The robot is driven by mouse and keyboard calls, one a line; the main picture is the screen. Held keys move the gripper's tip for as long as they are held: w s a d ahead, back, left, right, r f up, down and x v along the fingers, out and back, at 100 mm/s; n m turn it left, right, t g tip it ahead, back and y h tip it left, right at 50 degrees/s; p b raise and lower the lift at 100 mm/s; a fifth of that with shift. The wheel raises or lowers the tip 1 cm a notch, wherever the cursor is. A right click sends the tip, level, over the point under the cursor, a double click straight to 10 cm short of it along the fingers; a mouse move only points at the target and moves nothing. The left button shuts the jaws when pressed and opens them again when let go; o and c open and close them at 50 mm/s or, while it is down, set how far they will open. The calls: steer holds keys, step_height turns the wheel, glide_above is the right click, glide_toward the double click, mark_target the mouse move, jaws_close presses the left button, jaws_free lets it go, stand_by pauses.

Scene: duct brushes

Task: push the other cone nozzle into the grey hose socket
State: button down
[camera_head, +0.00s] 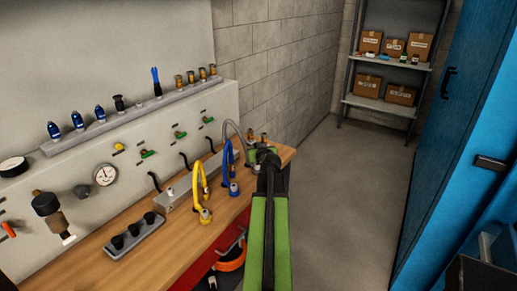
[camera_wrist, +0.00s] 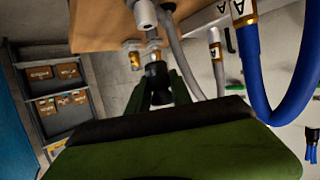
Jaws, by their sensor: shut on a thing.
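My gripper (camera_wrist: 158,92) is shut on a small black piece (camera_wrist: 156,72), which I take to be the cone nozzle; its full shape is partly hidden by the fingers. In the wrist view a light grey cylindrical end (camera_wrist: 145,14), likely the grey hose socket, is just beyond the held piece. I cannot tell whether they touch. The grey hose (camera_wrist: 186,62) curves beside it. In the head view my gripper (camera_head: 263,155) is at the bench's far right end, by the arched grey hose (camera_head: 236,127), and hides the held piece and the socket.
A blue hose (camera_head: 228,165) and a yellow hose (camera_head: 199,185) stand left of my gripper. A rail (camera_head: 130,115) behind carries blue pieces, a black piece, a brush and brass pieces. A black-cupped holder (camera_head: 136,240) sits in front. Open floor (camera_head: 345,200) lies right.

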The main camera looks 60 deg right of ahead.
mark_target(257, 164)
steer(key=shift+f+b, duration=1.35)
steer(key=shift+f, duration=0.4)
steer(key=shift+a+f+b, duration=0.1)
steer(key=shift+f+b, duration=0.4)
steer(key=shift+b, duration=0.1)
stand_by(0.6)
steer(key=c, duration=1.1)
jaws_free()
